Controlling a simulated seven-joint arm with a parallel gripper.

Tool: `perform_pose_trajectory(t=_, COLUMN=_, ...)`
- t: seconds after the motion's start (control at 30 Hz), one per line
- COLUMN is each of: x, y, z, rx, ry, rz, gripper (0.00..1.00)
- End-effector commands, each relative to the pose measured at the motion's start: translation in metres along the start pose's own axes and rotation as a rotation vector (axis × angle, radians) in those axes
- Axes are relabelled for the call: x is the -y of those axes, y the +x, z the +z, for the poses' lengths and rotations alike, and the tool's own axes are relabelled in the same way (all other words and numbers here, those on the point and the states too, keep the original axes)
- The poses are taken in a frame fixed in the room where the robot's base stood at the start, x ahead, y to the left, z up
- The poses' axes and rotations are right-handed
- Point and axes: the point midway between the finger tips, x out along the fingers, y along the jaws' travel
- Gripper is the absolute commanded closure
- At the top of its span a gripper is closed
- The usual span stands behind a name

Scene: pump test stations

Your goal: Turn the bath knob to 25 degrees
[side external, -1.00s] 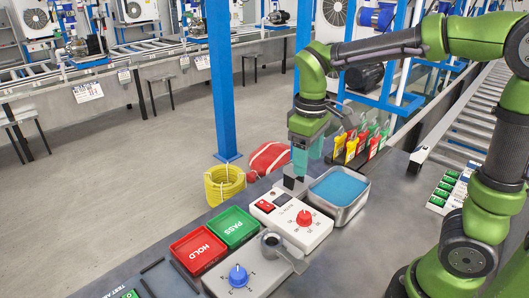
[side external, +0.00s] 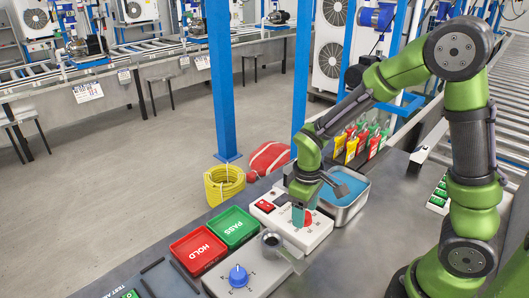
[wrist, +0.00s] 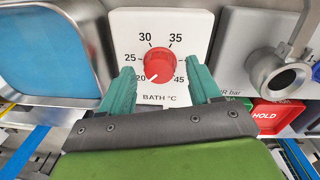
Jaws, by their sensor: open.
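The red bath knob (wrist: 159,64) sits on a white panel (wrist: 120,22) marked "BATH °C" in the wrist view, with a scale from 20 to 45. Its white pointer line points to the lower left, near the 20 mark and below the 25 mark. My gripper (wrist: 162,72) is open, its teal fingers either side of the knob's lower part, with visible gaps. In the side view the knob (side external: 308,218) is partly hidden by my gripper (side external: 298,220), which is over the panel. I cannot tell the fingertips' exact height.
A metal bath of blue liquid (side external: 340,187) stands beside the panel. On its other side is a grey unit with a blue knob (side external: 238,276) and a metal fitting (side external: 271,241). Bare bench lies right of the panel.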

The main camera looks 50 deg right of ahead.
Motion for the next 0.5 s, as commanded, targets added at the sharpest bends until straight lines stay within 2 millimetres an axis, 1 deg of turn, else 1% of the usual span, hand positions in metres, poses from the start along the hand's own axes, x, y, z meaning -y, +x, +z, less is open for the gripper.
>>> perform_pose_trajectory(t=0.1, x=-0.0001, y=0.0064, z=0.0003, rx=0.001, ry=0.001, rz=0.0, gripper=0.38)
perform_pose_trajectory(t=0.37, x=-0.0001, y=0.0073, z=0.0001, rx=0.0, ry=0.001, rz=0.0, gripper=0.38)
perform_pose_trajectory(t=0.43, x=-0.0001, y=0.0072, z=0.0001, rx=0.0, ry=0.001, rz=0.0, gripper=0.45)
perform_pose_trajectory(t=0.5, x=0.0, y=0.0071, z=0.0001, rx=0.0, ry=0.001, rz=0.0, gripper=0.56)
